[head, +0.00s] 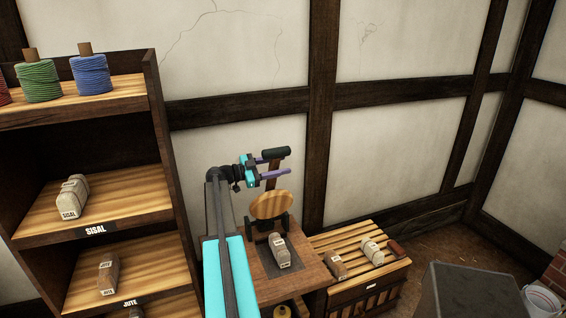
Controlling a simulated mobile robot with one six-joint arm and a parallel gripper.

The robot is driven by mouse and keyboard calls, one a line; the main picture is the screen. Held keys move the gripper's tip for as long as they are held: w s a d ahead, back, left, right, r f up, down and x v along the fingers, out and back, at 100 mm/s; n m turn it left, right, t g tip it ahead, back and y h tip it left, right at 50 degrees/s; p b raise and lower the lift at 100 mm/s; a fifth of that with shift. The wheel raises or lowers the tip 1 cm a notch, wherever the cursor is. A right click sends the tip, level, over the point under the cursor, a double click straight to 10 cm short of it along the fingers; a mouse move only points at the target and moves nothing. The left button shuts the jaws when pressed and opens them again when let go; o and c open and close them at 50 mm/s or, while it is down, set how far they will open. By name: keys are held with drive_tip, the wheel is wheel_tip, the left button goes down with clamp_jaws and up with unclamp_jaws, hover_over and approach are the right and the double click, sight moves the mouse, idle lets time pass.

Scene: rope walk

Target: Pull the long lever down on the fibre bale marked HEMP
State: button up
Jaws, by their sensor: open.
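The long lever (272,174) stands up from a wooden bench in the head view, with a dark cylindrical grip at its top and a round wooden disc (272,205) below. My gripper (288,164) is open at the upper lever, its purple fingers around or beside the shaft just under the grip. I cannot tell whether they touch it. A pale grey bale (280,248) lies on a dark plate on the bench, in front of the lever's base. Its label is too small to read, so I cannot confirm HEMP.
A slatted wooden crate (352,287) at right carries a brown bale (335,265) and a pale bale (372,251). The shelf (159,130) at left holds twine spools, a SISAL bale (72,197) and a JUTE bale (107,275). A dark grey block (480,292) and white bucket (541,301) stand front right.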

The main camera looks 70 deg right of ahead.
drive_tip(key=shift+x, duration=0.8)
